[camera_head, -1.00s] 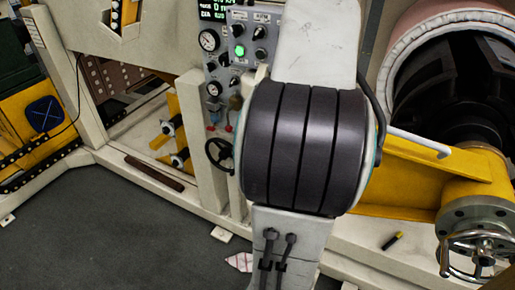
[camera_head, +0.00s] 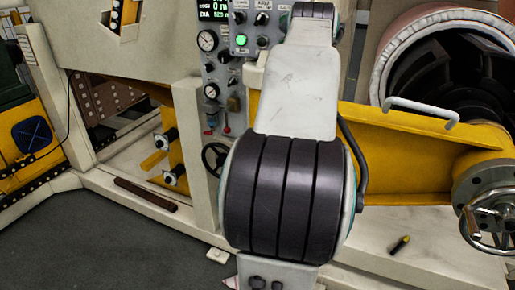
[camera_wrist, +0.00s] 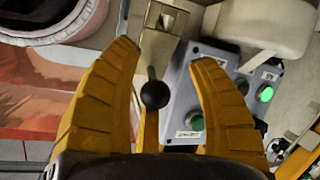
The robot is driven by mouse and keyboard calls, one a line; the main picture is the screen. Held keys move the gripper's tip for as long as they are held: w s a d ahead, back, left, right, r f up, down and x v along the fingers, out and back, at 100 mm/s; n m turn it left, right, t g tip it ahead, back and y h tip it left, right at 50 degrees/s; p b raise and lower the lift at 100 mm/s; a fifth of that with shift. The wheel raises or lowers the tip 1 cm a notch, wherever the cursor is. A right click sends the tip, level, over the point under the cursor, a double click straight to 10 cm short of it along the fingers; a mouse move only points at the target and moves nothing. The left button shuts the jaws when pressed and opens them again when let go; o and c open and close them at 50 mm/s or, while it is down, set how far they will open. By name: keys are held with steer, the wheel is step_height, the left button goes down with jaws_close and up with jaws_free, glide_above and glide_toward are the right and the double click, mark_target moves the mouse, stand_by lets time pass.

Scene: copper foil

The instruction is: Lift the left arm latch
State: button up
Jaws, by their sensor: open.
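In the wrist view a lever with a round black knob (camera_wrist: 155,95) hangs from a beige bracket (camera_wrist: 160,45); it looks like the latch. My gripper (camera_wrist: 165,57) is open, with one yellow finger on each side of the knob. The knob appears between the fingers, nearer the left one; I cannot tell its depth or whether anything touches. In the head view my own arm covers the middle, and the gripper and knob are hidden behind it.
A grey control box (camera_wrist: 195,100) with green buttons sits just right of the lever. The head view shows the control panel (camera_head: 240,45), a yellow beam (camera_head: 410,150) with a white handle (camera_head: 420,108), and a handwheel (camera_head: 490,220). Grey floor (camera_head: 100,240) is open at left.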

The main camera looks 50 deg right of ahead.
steer(key=shift+t+h, duration=0.4)
steer(key=shift+h, duration=0.5)
steer(key=shift+s+a+f+b, duration=0.1)
steer(key=shift+a+f+b, duration=0.15)
steer(key=shift+f+b, duration=1.35)
steer(key=shift+s+a+f+b, duration=0.15)
steer(key=shift+f+b, duration=0.3)
steer(key=shift+b, duration=2.25)
steer(key=f+b, duration=0.1)
steer(key=b, duration=0.1)
steer(key=f+h+b, duration=0.1)
steer(key=b, duration=0.2)
steer(key=f+b, duration=0.1)
steer(key=b, duration=0.1)
steer(key=shift+a+n+t+h+b, duration=0.25)
steer(key=shift+n+t+h+b, duration=0.05)
steer(key=shift+n+t+b, duration=0.1)
steer(key=shift+f, duration=0.1)
